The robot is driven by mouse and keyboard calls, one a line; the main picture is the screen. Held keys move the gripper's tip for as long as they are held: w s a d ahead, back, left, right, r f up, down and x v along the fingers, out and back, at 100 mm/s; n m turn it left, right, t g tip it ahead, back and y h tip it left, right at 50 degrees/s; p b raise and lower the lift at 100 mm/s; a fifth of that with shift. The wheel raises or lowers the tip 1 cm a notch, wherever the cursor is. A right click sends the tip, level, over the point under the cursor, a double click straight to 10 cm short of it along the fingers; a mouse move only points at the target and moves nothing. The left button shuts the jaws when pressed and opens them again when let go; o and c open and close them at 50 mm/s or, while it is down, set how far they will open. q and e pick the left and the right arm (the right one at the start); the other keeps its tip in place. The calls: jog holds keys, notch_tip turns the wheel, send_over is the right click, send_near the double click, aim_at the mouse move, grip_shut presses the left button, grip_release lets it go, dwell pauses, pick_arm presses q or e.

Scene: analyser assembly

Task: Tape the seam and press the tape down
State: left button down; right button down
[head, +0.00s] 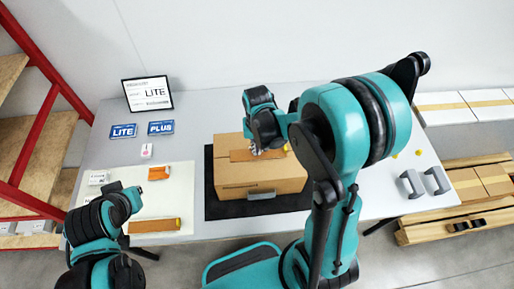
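The closed brown cardboard box (240,176) sits on a black mat (213,209) in the middle of the table. A darker orange-brown strip, which looks like tape (240,156), lies across its top. My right gripper (262,148) points down at the top of the box, over the strip. Its fingertips are small and dark here, so I cannot tell whether they touch the strip or hold anything. The right part of the strip is partly hidden behind the gripper. My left gripper (133,197) is low over the table's left side, apart from the box; its fingers are not clear.
A grey block (261,194) stands against the box's front. A pale mat (178,199) at left holds orange-brown pieces (154,225) and small white boxes (98,178). Grey handled parts (411,184) lie at right.

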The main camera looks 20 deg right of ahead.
jog(key=shift+f, duration=0.3)
jog(key=shift+r, duration=0.1)
dwell(0.5)
jog(key=shift+r+p, duration=2.1)
jog(key=shift+r, duration=0.85)
jog(key=shift+a, duration=0.1)
